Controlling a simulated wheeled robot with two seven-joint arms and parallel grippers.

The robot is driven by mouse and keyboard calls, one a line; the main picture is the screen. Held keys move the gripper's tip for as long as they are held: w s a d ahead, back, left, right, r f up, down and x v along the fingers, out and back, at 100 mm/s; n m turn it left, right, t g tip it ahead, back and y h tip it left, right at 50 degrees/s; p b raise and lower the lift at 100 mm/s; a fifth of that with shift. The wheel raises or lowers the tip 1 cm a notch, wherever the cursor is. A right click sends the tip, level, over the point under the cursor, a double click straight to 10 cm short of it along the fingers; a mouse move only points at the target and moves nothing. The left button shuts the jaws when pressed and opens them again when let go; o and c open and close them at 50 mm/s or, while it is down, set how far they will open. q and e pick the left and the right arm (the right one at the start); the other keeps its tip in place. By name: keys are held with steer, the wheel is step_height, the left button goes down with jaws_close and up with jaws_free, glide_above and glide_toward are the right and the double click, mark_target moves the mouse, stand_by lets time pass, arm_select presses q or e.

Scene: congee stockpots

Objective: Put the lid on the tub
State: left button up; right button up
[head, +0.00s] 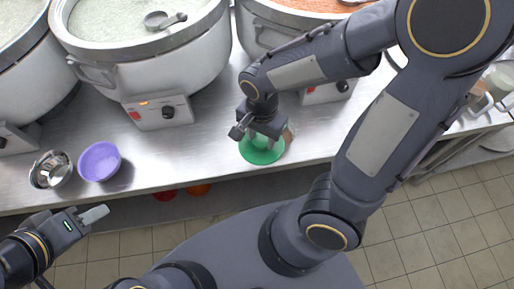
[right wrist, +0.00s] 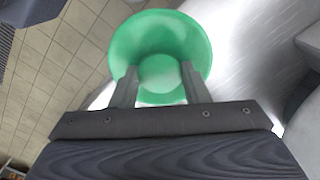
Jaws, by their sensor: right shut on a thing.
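A round green piece, which looks like the lid (head: 262,157), is below my right gripper (head: 264,137) near the counter's front edge. In the right wrist view, the green lid (right wrist: 160,28) has a paler round middle between the two fingers of my right gripper (right wrist: 158,85), which is shut on it. I cannot tell whether the lid touches the counter. A small brownish thing (head: 289,132) shows partly behind the gripper; I cannot tell whether it is the tub. My left gripper (head: 94,214) is off the counter's front at lower left, holding nothing visible.
Large congee stockpots (head: 150,70) line the back of the steel counter (head: 210,150). A purple bowl (head: 99,162) and a metal bowl (head: 52,170) stand at the left front. Red and orange round things show below the counter. The counter between purple bowl and lid is clear.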

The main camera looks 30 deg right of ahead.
steer(key=w+d+b, duration=0.1)
steer(key=w+d, duration=0.4)
steer(key=d, duration=0.3)
steer(key=shift+m, duration=0.4)
steer(key=shift+d+f+b, duration=0.15)
steer(key=shift+f+b, duration=2.05)
steer(key=shift+f, duration=0.3)
steer(key=shift+f, duration=0.1)
steer(key=o, duration=1)
steer(key=shift+o, duration=0.2)
step_height(320, 180, up, 7)
steer(key=p, duration=0.4)
steer(key=shift+p, duration=0.4)
